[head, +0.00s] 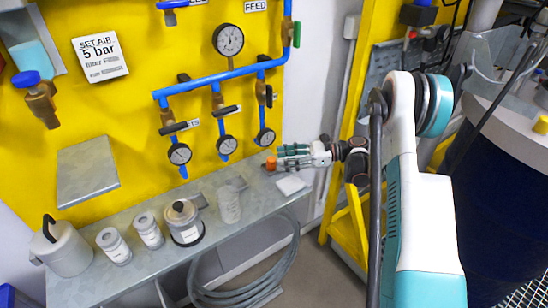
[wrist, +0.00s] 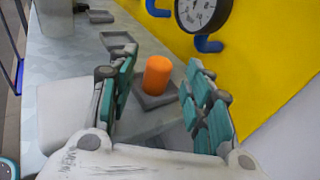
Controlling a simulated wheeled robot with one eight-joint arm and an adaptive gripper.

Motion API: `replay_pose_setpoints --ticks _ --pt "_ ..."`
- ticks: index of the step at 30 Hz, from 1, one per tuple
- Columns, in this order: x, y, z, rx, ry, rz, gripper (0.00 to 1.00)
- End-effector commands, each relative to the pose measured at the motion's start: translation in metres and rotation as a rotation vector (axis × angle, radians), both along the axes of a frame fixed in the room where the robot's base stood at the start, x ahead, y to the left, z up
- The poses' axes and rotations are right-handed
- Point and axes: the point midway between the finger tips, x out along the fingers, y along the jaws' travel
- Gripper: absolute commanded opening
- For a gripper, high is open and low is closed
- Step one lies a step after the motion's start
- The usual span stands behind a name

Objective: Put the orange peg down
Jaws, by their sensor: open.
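The orange peg (head: 271,163) is a short upright cylinder near the right end of the grey shelf. In the wrist view the orange peg (wrist: 157,75) stands on a small dark square base (wrist: 156,101), just ahead of and between my finger pads. My gripper (head: 278,157) reaches in from the right, level with the shelf. In the wrist view my gripper (wrist: 155,85) is open, with teal-padded fingers apart on both sides of the peg. Gaps show between the peg and both fingers.
The grey shelf (head: 150,208) also carries a clear cup (head: 229,204), a dark-based pot (head: 182,222), two small jars (head: 149,230) and a grey jug (head: 62,248). Gauges and blue pipes (head: 222,82) line the yellow panel behind. A coiled hose (head: 240,290) hangs below.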

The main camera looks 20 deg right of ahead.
Motion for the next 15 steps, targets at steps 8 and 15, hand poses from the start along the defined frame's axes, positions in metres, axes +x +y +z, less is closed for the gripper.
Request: replay_pose_setpoints --ticks 8,15 --pt "-0.014 -0.052 0.01 0.0 -0.001 -0.001 0.46" --pt "-0.02 -0.069 0.011 0.0 -0.001 0.001 0.46"
